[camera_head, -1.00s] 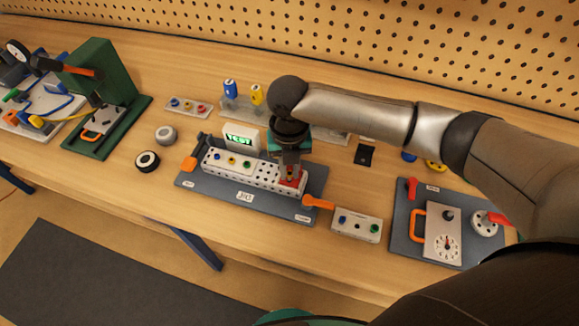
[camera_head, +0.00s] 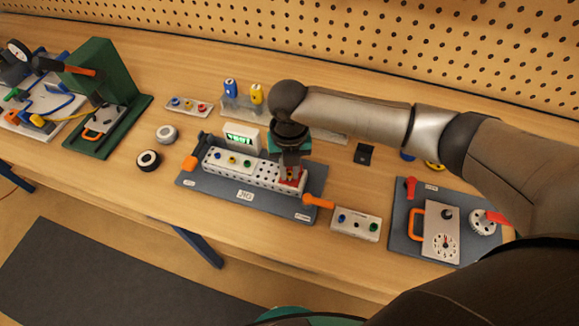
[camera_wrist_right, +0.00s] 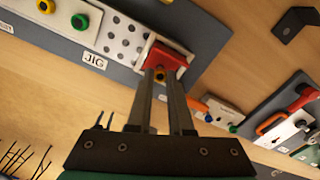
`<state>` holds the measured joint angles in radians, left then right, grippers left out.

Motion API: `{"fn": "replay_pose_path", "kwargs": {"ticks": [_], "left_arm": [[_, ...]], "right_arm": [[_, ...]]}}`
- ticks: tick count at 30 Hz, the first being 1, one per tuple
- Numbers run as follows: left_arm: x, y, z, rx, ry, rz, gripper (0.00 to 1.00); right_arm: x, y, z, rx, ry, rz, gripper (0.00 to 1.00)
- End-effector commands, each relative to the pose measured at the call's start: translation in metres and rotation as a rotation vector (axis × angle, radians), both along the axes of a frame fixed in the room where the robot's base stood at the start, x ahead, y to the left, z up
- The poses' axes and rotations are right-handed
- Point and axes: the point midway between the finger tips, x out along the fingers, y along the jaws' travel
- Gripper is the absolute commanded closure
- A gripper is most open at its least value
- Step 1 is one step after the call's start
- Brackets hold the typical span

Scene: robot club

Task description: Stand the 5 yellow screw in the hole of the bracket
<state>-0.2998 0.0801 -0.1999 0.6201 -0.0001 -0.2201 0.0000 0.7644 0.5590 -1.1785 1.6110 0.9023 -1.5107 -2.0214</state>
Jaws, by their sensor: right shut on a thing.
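The red bracket (camera_head: 296,182) sits at the right end of the white perforated block on the jig; it also shows in the right wrist view (camera_wrist_right: 178,62). My right gripper (camera_head: 290,172) reaches down over the bracket. My left gripper is not in view.
The grey jig plate (camera_head: 215,193) carries the white block (camera_head: 268,178) with coloured screws and a lit display (camera_head: 240,138). An orange handle (camera_head: 317,202) and a small white block (camera_head: 357,225) lie right of the bracket. Yellow and blue screwdrivers stand behind.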

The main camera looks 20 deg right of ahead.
Motion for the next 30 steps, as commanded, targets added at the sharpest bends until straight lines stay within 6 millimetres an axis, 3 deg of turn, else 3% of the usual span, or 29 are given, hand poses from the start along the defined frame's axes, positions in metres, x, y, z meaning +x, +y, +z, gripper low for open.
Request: {"fn": "replay_pose_path", "kwargs": {"ticks": [30], "left_arm": [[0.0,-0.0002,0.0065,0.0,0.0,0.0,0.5]], "right_arm": [[-0.0001,0.0002,-0.001,0.004,-0.002,0.008,1.0]]}}
